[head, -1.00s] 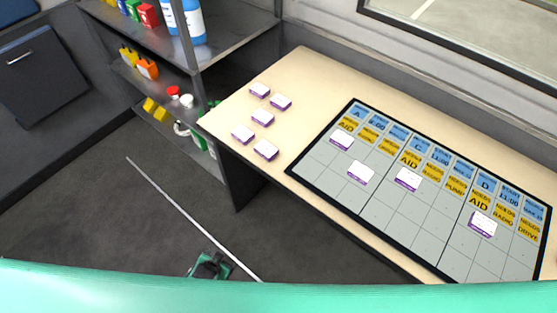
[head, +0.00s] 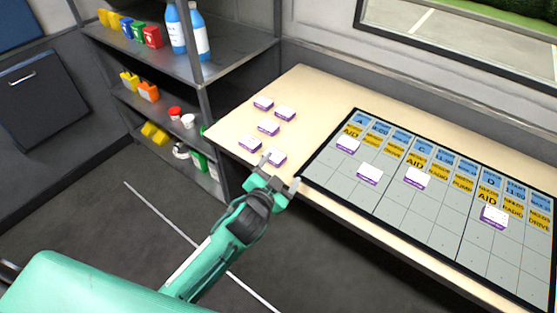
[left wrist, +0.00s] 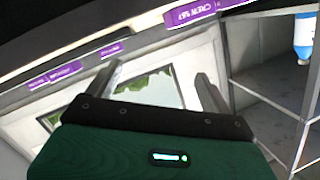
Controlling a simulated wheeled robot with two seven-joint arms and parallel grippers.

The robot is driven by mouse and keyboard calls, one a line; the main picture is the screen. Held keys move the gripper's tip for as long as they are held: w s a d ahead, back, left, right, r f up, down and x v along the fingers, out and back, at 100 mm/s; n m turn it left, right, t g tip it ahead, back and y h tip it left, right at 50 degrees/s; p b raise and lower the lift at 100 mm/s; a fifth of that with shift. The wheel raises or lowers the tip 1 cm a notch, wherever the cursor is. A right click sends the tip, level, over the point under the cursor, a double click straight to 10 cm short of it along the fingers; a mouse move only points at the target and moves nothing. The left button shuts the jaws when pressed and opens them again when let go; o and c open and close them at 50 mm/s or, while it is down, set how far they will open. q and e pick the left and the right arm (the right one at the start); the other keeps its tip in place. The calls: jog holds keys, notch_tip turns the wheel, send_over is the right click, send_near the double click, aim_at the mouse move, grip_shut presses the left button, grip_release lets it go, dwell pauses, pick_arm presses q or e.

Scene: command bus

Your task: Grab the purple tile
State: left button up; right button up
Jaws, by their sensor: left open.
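Several white-topped tiles with purple edges lie loose on the left end of the table, including a back tile (head: 263,103), a middle tile (head: 268,129), a front-left tile (head: 250,144) and a front tile (head: 277,156). My left gripper (head: 281,171) is open and empty at the table's front edge, right by the front tile and partly covering it. In the left wrist view, the gripper's two fingers (left wrist: 158,80) are apart with nothing between them. Purple tile faces (left wrist: 190,12) show beyond them, one with partly readable lettering. My right gripper is not in view.
A dark-framed board (head: 395,212) with blue and yellow labels lies on the table (head: 320,90) at right, with several purple-edged tiles on it. A metal shelf (head: 235,55) with bottles and small containers stands at left. The window wall is behind.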

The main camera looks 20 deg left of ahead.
pick_arm(q)
jog(key=w+d+r+m+t+h, duration=0.1)
jog(key=w+d+r+m+h, duration=0.3)
jog(key=d+r+m+h, duration=0.8)
jog(key=s+d+r+m+g+h, duration=0.2)
jog(key=d+r+m+g+h, duration=0.3)
jog(key=m, duration=0.3)
jog(key=m+g+y+b, duration=0.1)
jog(key=m+g+y, duration=1.15)
jog(key=y, duration=0.65)
send_over(275, 154)
notch_tip(275, 154, down, 6)
jog(key=f, duration=0.1)
jog(key=shift+m+t, duration=0.35)
jog(key=shift+t, duration=0.1)
jog(key=f, duration=0.3)
jog(key=f+p, duration=0.1)
jog(key=f, duration=0.2)
jog(key=shift+a+f, duration=0.2)
jog(key=shift+f, duration=1)
notch_tip(275, 154, down, 4)
jog(key=shift+s+d+r+p, duration=0.15)
jog(key=shift+r+p, duration=0.05)
jog(key=shift+p, duration=0.6)
jog(key=shift+f, duration=0.55)
jog(key=c, duration=1)
jog(key=shift+c, duration=0.5)
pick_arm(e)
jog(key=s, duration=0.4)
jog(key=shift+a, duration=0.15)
